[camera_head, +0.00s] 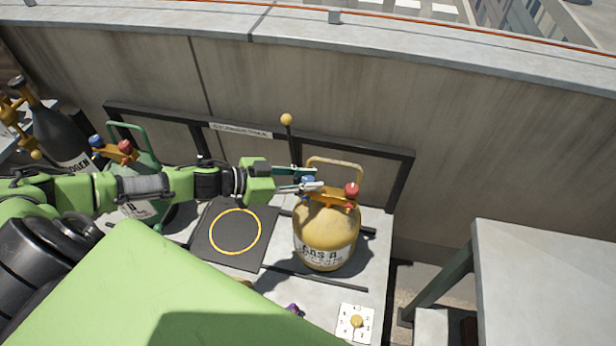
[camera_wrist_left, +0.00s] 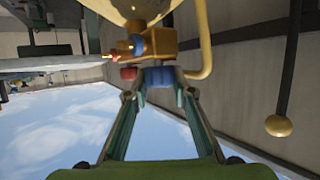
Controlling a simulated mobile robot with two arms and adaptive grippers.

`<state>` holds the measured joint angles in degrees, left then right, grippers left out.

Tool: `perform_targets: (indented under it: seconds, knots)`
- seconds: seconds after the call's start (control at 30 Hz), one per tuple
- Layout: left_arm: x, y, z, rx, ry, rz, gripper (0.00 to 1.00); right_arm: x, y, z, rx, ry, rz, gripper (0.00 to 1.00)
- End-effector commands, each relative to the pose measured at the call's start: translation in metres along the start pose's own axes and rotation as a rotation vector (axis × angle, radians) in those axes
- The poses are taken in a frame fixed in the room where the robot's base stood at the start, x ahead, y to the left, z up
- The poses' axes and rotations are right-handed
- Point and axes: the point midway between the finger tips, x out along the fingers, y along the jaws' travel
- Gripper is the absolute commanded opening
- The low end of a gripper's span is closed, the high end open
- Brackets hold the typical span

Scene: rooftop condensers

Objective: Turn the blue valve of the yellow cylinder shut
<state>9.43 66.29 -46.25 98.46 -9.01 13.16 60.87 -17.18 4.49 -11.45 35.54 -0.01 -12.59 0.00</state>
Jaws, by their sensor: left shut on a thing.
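The yellow cylinder (camera_head: 326,238) stands upright on the bench, with a red valve (camera_head: 351,189) and a blue valve (camera_head: 308,181) on the orange manifold at its top. My left gripper (camera_head: 306,183) reaches in from the left and is shut on the blue valve. In the left wrist view the blue valve (camera_wrist_left: 159,77) lies between the two fingertips, which partly hide it, and the red valve (camera_wrist_left: 128,73) is just to its left. My right gripper is not in view.
The yellow handle (camera_head: 352,164) arches close behind the valves. A rod with a yellow ball (camera_head: 287,119) rises behind my gripper. A green cylinder (camera_head: 145,163) and a dark nitrogen cylinder (camera_head: 56,132) stand left. A black pad with a yellow ring (camera_head: 212,232) is bare.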

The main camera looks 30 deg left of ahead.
Motion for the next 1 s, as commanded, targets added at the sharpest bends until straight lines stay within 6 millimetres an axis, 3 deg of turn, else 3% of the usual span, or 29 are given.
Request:
perform_targets:
  seconds: [0.37, 1.0]
  knots:
    - [0.002, -0.005, 0.001, 0.134, 0.0, 0.306, 0.02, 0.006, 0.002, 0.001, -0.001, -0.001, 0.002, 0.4]
    - [0.004, -0.001, 0.005, 0.33, 0.001, 0.792, 0.02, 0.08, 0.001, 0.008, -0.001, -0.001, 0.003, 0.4]
